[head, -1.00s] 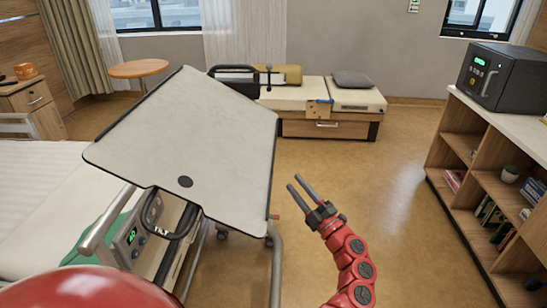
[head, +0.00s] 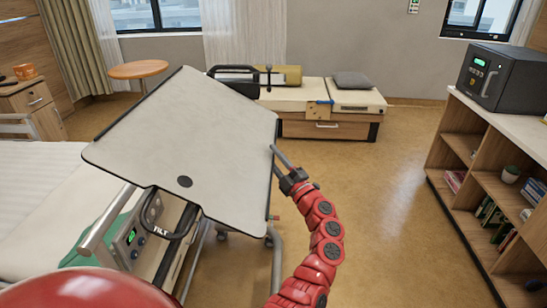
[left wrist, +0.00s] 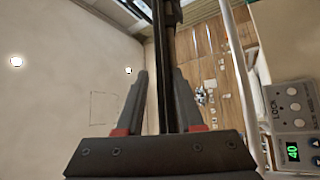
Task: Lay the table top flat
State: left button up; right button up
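The pale table top (head: 190,130) has a black rim and is tilted, not level, above the bed's near side. A black handle marked TILT (head: 172,232) hangs at its near edge. My right gripper is not in view.
The bed (head: 40,195) lies to the left. A wooden shelf unit (head: 490,165) with a black safe-like box (head: 490,75) stands at the right. A low bench (head: 325,122) and a round table (head: 138,69) stand at the back. The floor between is clear.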

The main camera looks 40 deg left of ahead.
pick_arm(q)
jog(key=c, duration=0.5)
jog(key=shift+r, duration=0.1)
dwell(1.0)
